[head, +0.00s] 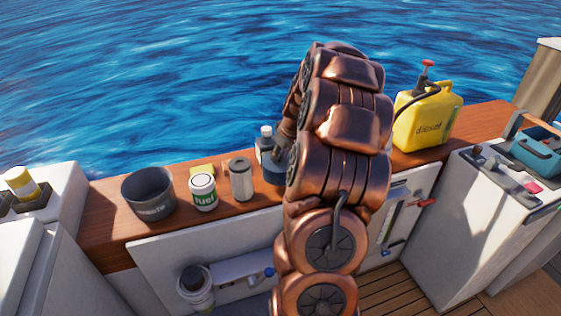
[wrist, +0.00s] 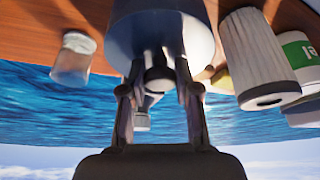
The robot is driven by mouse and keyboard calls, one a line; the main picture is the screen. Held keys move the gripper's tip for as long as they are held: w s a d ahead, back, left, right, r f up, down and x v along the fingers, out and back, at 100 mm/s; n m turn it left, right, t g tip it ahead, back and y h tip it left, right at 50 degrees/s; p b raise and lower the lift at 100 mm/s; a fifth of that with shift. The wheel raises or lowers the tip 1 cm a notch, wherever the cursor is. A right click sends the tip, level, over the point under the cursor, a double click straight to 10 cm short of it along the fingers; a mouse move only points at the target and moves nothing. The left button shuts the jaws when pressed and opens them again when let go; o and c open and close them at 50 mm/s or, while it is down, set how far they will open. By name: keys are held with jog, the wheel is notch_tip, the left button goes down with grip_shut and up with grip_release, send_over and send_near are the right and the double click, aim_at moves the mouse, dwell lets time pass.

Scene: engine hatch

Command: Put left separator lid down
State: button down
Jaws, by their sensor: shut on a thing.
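The separator lid (wrist: 160,32) is a round dark blue-grey piece with a dark knob (wrist: 158,80). My gripper (wrist: 160,88) is shut on this knob in the wrist view. In the head view the lid (head: 272,172) shows partly beside my copper arm, at the wooden ledge. My gripper is mostly hidden there behind the arm. I cannot tell whether the lid touches the ledge. A separator body (head: 195,288), a pale cylinder with a dark top, stands low in the hatch at the left.
A yellow diesel can (head: 428,115) stands right. A clear jar (wrist: 72,60) is near the lid.

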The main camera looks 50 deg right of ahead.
aim_at(280, 160)
jog(key=shift+w+d, duration=0.1)
jog(key=shift+d, duration=0.1)
jog(key=shift+f+p, duration=0.55)
jog(key=shift+f, duration=1.25)
jog(key=shift+f, duration=0.15)
jog(key=c, duration=0.8)
grip_release()
jog(key=shift+c, duration=0.2)
jog(key=b+v, duration=0.2)
jog(key=v, duration=1)
